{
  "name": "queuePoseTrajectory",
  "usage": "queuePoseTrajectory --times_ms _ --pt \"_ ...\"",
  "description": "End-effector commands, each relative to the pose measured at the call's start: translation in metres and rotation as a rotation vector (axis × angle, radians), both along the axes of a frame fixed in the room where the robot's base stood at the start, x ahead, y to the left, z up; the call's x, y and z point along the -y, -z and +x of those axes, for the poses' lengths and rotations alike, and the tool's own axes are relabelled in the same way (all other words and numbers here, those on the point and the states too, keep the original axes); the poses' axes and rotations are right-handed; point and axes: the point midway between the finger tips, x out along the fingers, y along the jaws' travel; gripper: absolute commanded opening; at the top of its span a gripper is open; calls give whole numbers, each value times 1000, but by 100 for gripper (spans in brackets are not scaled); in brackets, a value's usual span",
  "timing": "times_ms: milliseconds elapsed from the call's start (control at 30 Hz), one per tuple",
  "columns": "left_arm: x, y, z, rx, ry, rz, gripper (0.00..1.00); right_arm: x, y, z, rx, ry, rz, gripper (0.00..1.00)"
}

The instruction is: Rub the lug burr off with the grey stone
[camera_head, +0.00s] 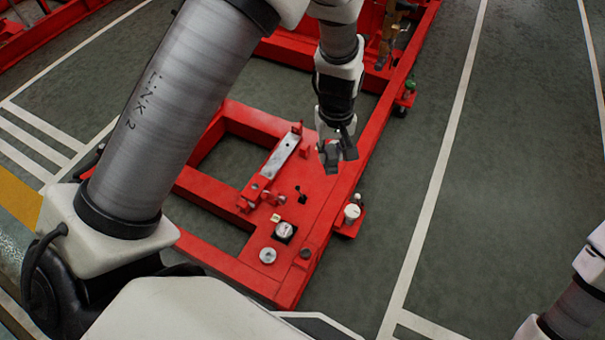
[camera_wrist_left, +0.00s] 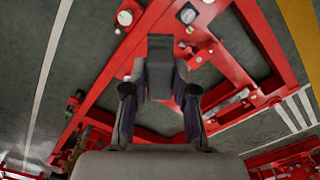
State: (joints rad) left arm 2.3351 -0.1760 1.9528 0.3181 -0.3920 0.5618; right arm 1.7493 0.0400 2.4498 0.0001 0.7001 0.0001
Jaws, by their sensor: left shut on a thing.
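My left gripper (camera_head: 336,145) hangs over the right rail of the red pumpset frame (camera_head: 318,215), near its red upright lugs (camera_head: 304,152). In the left wrist view, the two dark fingers of the left gripper (camera_wrist_left: 159,93) are shut on a grey block, the grey stone (camera_wrist_left: 160,62). The stone sticks out beyond the fingertips, and the frame lies beyond it. Whether the stone touches anything cannot be told. No burr can be made out on the lugs. My right arm shows only at the lower right edge of the head view, without its gripper.
A silver plate (camera_head: 280,156) lies between lugs on the frame. Gauges (camera_head: 284,231) and a round fitting (camera_head: 267,255) sit at its near end. A white-topped cup (camera_head: 352,212) stands on a side bracket. Green floor (camera_head: 480,200) with white lines is clear to the right.

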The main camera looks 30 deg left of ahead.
Motion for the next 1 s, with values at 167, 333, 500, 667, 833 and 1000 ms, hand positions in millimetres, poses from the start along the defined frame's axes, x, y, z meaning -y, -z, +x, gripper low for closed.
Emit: queuePoseTrajectory --times_ms 167,333,500,667,833,1000 --pt "-2 110 -12 -3 -375 1 0 0 93 0 0 1 0 40" --pt "-5 192 -23 -3 -745 2 0 0 161 0 1 2 0 40" --pt "-10 273 -36 -3 -1117 2 0 1 228 0 2 2 0 40" --pt "-15 339 -47 -1 -1441 2 0 1 282 0 1 2 0 40" --pt "-19 370 -54 0 -1646 1 0 1 306 0 2 2 0 40" --pt "-19 374 -55 1 -1690 1 0 1 310 1 3 3 0 40"
